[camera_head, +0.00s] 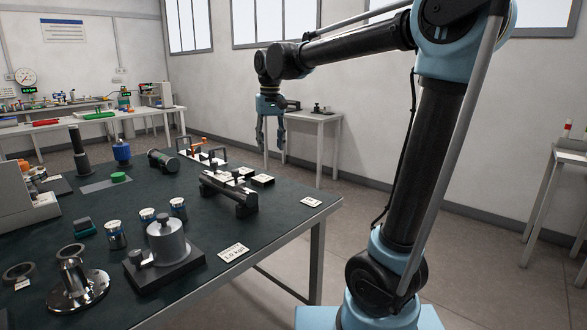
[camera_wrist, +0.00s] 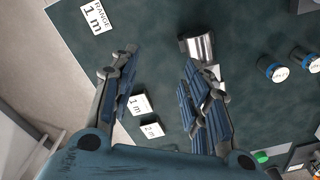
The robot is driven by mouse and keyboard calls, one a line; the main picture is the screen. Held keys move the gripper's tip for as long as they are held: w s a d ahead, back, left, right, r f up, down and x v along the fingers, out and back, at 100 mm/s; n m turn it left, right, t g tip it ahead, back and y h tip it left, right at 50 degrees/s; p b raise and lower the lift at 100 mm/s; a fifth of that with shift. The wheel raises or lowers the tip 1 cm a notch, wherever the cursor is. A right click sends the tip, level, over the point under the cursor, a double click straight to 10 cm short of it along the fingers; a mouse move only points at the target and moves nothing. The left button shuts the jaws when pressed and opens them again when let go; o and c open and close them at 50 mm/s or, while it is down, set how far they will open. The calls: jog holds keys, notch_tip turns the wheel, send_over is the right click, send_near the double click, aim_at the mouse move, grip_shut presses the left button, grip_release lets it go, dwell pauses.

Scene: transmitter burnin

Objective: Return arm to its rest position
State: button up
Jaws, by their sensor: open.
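My gripper (camera_head: 271,146) hangs downward from my raised, bent arm, high near the far right side of the dark green work table (camera_head: 285,213). Its two fingers are spread apart with nothing between them. In the wrist view, my gripper (camera_wrist: 160,62) is open above the table top (camera_wrist: 160,20). A silvery cylinder end (camera_wrist: 197,48) shows beyond the right finger and is partly hidden by it. Two small white-topped blocks (camera_wrist: 145,115) marked 1 m and 2 m lie below, between the fingers in the picture.
A black cylindrical instrument (camera_head: 229,194) lies near the table's right edge, beside a white range card (camera_head: 311,202). A grey weight-like cylinder (camera_head: 166,240) stands on a dark base in front. A small side table (camera_head: 318,117) stands behind my gripper. Open floor lies right of the work table.

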jog(key=s+d+f+m, duration=0.1)
jog(key=s+d+f, duration=0.1)
jog(key=d, duration=0.4)
jog(key=s+d+f, duration=0.3)
jog(key=d, duration=0.3)
jog(key=s+d+f+m+t, duration=0.1)
jog(key=s+d+f+m, duration=0.1)
jog(key=s+d+f, duration=1.4)
notch_tip(320, 180, down, 4)
jog(key=shift+s+d+r+t, duration=0.2)
jog(key=shift+s+r+t, duration=0.05)
jog(key=shift+s+t, duration=0.15)
jog(key=shift+w+f, duration=0.2)
jog(key=shift+w, duration=0.25)
